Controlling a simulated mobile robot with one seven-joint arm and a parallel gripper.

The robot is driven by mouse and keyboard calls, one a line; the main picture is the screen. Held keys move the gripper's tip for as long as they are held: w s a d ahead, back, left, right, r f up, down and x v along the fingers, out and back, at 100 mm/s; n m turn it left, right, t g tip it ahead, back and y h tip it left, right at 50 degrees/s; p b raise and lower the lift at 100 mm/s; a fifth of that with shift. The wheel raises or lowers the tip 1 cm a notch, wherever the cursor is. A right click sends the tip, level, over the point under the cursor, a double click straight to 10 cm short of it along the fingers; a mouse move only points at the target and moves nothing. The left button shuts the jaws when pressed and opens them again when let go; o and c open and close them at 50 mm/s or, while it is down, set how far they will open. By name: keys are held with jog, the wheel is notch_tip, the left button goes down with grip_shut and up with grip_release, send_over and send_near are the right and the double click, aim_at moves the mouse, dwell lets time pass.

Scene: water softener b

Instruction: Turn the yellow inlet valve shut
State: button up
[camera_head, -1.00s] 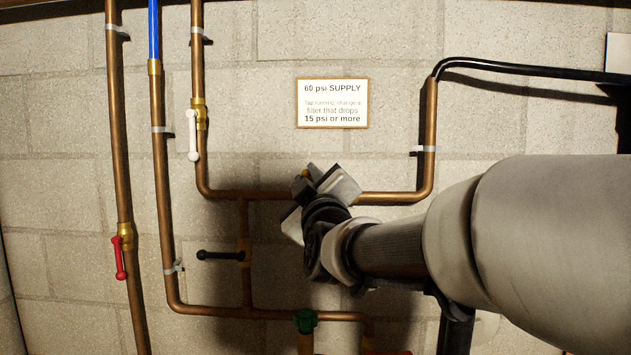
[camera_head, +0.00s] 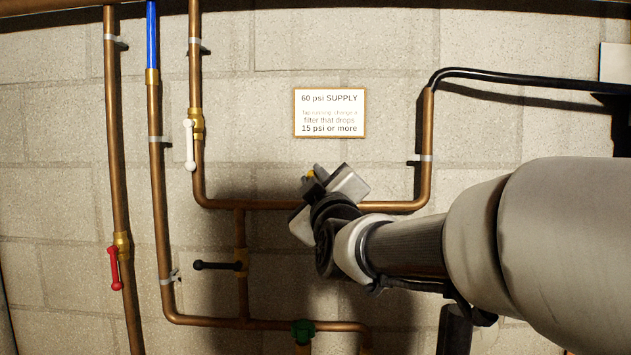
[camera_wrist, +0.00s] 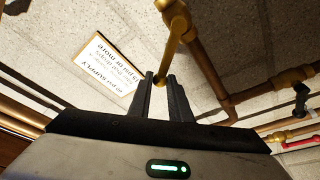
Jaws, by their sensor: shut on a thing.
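The yellow valve lever (camera_wrist: 177,24) hangs down between my two fingers in the wrist view. My gripper (camera_wrist: 167,78) is shut on the lower part of this lever. In the head view my gripper (camera_head: 325,178) is in front of the horizontal copper pipe, below the sign. Only a small yellow bit of the lever (camera_head: 310,174) shows there beside the gripper. The valve body is hidden behind my gripper in the head view.
A white lever (camera_head: 190,145), a black lever (camera_head: 217,265) and a red lever (camera_head: 115,268) sit on pipes to the left. A green fitting (camera_head: 303,331) is below. The 60 psi sign (camera_head: 330,112) hangs above. A black hose (camera_head: 530,78) runs off right.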

jog(key=shift+o, duration=0.2)
jog(key=shift+d+r+b, duration=0.15)
jog(key=shift+d+r, duration=0.2)
jog(key=shift+d, duration=0.2)
jog(key=shift+d+r+b, duration=0.15)
jog(key=shift+d+r, duration=0.2)
jog(key=shift+d, duration=0.2)
jog(key=shift+o, duration=0.2)
jog(key=shift+d+r+b, duration=0.15)
jog(key=shift+d+b, duration=0.6)
jog(key=shift+d, duration=0.5)
jog(key=o, duration=0.9)
jog(key=shift+s, duration=0.15)
